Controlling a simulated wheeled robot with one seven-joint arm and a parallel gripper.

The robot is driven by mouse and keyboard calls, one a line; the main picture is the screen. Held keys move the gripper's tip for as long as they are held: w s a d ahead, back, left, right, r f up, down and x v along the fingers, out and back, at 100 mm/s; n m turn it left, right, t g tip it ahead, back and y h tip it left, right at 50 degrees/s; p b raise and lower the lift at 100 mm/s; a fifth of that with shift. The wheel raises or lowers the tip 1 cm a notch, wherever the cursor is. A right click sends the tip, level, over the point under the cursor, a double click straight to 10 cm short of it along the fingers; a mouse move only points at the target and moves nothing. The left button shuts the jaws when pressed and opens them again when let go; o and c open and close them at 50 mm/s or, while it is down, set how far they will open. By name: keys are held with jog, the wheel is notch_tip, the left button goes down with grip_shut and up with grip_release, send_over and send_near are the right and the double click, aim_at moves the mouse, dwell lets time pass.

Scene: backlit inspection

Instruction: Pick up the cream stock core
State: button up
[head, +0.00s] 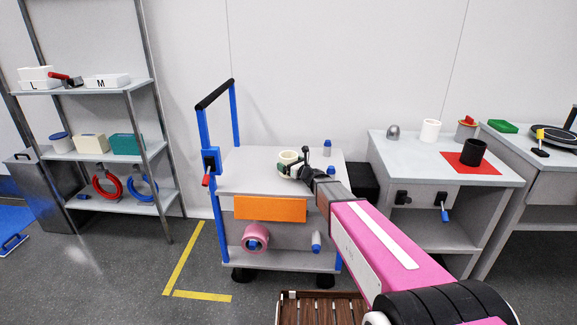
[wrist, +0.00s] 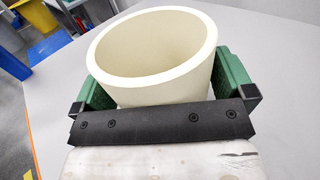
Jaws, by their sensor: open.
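The cream stock core (head: 288,157) is a short hollow cylinder standing upright on the grey top of the blue-framed cart (head: 237,180). It fills the middle of the wrist view (wrist: 155,55), its open top facing up. My gripper (head: 293,168) is at the core, with its green fingers on either side of it in the wrist view (wrist: 160,85). The jaws are open around the core. Whether either finger touches it I cannot tell. The core's lower part is hidden behind the black gripper bar.
A grey-blue cylinder (head: 327,148) stands on the cart top, right of my gripper. An orange panel (head: 270,209) and a pink roll (head: 255,238) are lower on the cart. A side table (head: 400,150) stands at right, a shelf rack at left, and a wooden crate (head: 320,308) in front.

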jog(key=c, duration=0.6)
jog(key=shift+c, duration=0.2)
jog(key=shift+r, duration=0.15)
